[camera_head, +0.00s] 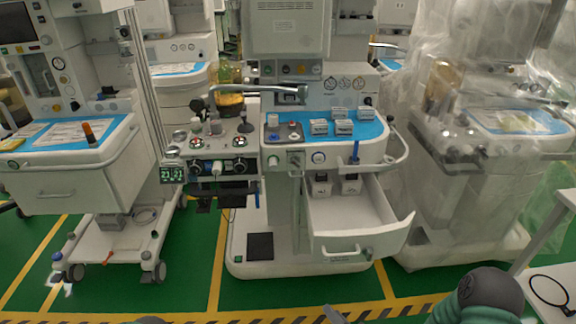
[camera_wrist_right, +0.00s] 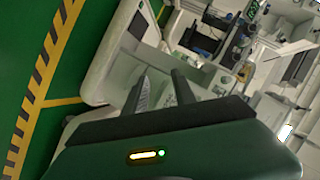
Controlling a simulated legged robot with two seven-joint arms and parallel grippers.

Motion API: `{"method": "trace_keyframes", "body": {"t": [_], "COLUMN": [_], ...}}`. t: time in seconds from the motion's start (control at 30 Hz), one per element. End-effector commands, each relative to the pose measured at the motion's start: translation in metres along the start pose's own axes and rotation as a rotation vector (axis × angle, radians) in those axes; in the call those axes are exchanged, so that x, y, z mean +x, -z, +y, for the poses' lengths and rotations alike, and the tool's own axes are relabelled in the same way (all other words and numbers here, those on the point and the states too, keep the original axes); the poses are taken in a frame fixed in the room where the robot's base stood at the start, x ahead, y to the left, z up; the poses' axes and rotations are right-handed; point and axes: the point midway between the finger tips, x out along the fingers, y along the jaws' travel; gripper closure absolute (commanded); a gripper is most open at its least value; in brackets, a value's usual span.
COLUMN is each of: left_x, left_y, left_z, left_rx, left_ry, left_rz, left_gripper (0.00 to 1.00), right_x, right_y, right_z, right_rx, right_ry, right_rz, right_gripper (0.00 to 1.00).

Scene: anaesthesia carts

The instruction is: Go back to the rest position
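My right arm comes in at the bottom right of the head view, and a small grey tip of my right gripper (camera_head: 335,314) shows at the bottom edge. In the right wrist view my right gripper (camera_wrist_right: 160,78) has its two dark fingers apart, with nothing seen held between them. It is in front of the middle anaesthesia cart (camera_head: 270,225), apart from it. The cart's drawer (camera_head: 360,242) is pulled open, with two small white-and-dark items (camera_head: 335,184) at its back. A dark rounded bit at the bottom edge may be my left arm; my left gripper is not seen.
Several white boxes (camera_head: 342,127) lie on the blue mat of the middle cart. Another cart (camera_head: 70,160) stands at the left, and a plastic-draped cart (camera_head: 470,150) at the right. Green floor (camera_head: 130,290) in front is clear.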

Motion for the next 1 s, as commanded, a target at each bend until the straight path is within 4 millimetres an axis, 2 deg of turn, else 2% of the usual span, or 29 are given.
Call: {"method": "trace_keyframes", "body": {"t": [0.03, 0.1, 0.23, 0.43, 0.63, 0.67, 0.7, 0.87, 1.0], "left_x": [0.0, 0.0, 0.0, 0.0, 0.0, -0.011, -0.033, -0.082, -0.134], "left_y": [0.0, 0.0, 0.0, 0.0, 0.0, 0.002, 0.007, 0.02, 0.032], "left_z": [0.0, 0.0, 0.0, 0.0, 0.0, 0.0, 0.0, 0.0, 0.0], "left_rx": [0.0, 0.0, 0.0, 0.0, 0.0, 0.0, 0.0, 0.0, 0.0], "left_ry": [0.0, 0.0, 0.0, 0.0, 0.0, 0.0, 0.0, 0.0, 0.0], "left_rz": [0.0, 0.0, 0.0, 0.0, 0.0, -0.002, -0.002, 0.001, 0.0], "left_gripper": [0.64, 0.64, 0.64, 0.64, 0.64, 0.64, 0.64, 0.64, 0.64], "right_x": [-0.001, -0.012, -0.053, -0.121, -0.183, -0.193, -0.199, -0.215, -0.233], "right_y": [0.005, 0.013, 0.032, 0.04, 0.022, 0.026, 0.038, 0.065, 0.095], "right_z": [0.001, 0.009, 0.011, -0.014, -0.052, -0.064, -0.078, -0.115, -0.156], "right_rx": [-0.146, -0.314, -0.504, -0.584, -0.566, -0.563, -0.561, -0.559, -0.559], "right_ry": [-0.089, -0.236, -0.465, -0.649, -0.695, -0.695, -0.699, -0.701, -0.701], "right_rz": [-0.087, -0.205, -0.377, -0.565, -0.735, -0.753, -0.753, -0.753, -0.752], "right_gripper": [0.68, 0.68, 0.68, 0.68, 0.68, 0.68, 0.68, 0.68, 0.68]}}
